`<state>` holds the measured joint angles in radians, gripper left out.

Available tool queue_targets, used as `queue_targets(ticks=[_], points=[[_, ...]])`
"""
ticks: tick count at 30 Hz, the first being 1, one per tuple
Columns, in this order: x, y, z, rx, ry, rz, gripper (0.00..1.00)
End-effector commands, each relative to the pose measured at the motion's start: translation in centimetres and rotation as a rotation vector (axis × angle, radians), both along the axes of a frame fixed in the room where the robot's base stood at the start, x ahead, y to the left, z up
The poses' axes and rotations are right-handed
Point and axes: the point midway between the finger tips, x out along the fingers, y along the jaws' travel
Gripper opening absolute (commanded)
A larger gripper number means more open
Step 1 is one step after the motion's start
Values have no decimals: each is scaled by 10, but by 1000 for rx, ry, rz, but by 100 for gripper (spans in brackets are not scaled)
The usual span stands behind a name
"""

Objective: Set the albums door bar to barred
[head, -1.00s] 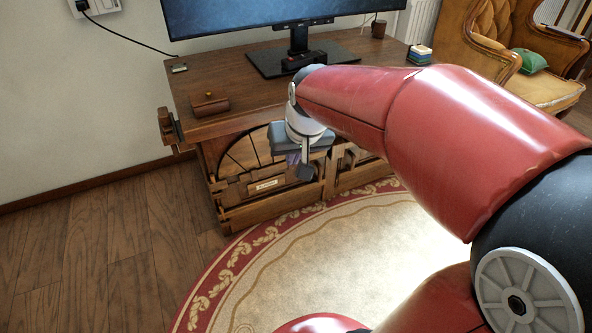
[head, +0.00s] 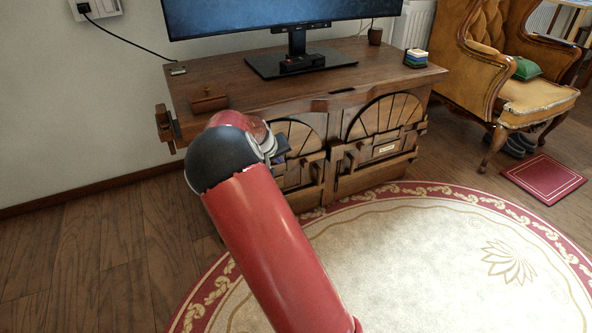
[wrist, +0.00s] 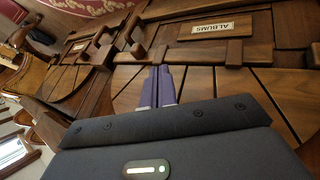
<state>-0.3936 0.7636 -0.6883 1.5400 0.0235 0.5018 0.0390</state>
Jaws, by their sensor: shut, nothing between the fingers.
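The albums door (wrist: 265,90) is a slatted wooden panel; it fills the right of the wrist view. Its label plate (wrist: 208,28) reads ALBUMS, upside down. A brown wooden bar (wrist: 197,54) runs across the door beside the plate, through a bracket (wrist: 234,51). A wooden handle-like piece (wrist: 140,42) stands near the bar's left end. My gripper (wrist: 158,72) is shut and empty, its purple fingertips close to the bar's edge near that piece; I cannot tell whether they touch.
The neighbouring right door (head: 384,120) has its own bar and label. A monitor (head: 290,20) and a small wooden box (head: 209,103) stand on the cabinet top (head: 340,75). An armchair (head: 520,80) is at right. The rug (head: 430,250) is open floor.

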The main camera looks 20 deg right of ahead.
Motion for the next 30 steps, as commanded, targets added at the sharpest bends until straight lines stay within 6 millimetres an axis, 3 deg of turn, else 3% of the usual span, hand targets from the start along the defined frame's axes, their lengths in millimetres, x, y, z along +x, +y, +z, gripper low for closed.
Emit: queue_targets(ticks=[17,30], points=[[9,-3,-12,-23,1,9,0],[41,-42,-80,-23,1,6,0]])
